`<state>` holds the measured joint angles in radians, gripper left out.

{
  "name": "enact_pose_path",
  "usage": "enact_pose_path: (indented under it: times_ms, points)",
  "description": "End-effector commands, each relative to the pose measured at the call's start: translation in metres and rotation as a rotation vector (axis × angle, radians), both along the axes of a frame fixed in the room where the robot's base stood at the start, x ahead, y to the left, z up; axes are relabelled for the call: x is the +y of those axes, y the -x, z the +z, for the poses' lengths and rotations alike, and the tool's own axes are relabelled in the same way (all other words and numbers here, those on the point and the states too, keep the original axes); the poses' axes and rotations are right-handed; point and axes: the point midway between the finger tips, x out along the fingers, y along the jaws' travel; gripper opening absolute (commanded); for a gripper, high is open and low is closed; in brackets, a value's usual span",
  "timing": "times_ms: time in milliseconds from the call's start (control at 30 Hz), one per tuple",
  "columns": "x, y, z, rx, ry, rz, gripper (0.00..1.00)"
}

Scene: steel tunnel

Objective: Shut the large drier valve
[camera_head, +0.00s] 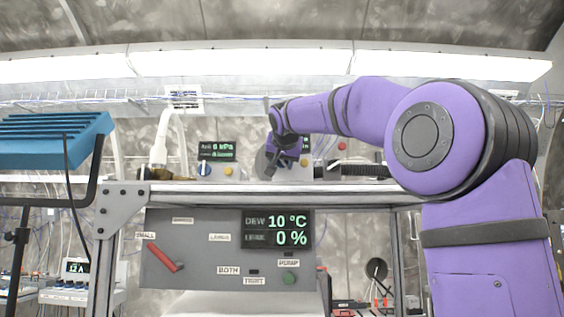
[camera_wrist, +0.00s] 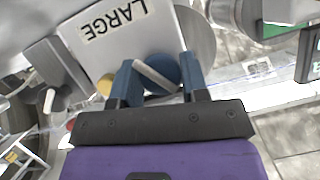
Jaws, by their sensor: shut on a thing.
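The large drier valve shows in the wrist view as a round blue knob (camera_wrist: 160,68) with a white bar across it, on a pale box labelled LARGE (camera_wrist: 112,24). My gripper (camera_wrist: 158,78) has one blue finger on each side of the knob and is shut on it. In the head view my gripper (camera_head: 284,160) is at the unit on the bench's top shelf. It hides the knob there.
A similar unit with a blue knob (camera_head: 204,169) and a kPa display (camera_head: 217,151) stands to the left.

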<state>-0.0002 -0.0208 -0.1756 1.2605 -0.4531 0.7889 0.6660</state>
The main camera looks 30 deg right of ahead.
Motion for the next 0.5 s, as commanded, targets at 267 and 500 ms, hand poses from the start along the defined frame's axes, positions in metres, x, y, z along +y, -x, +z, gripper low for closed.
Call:
enact_pose_path:
  times_ms: [267, 500]
  points:
    - [-0.0012, 0.0009, -0.0002, -0.143, -0.212, -0.002, 0.17]
    - [-0.0009, 0.0008, -0.0003, -0.245, -0.362, 0.000, 0.17]
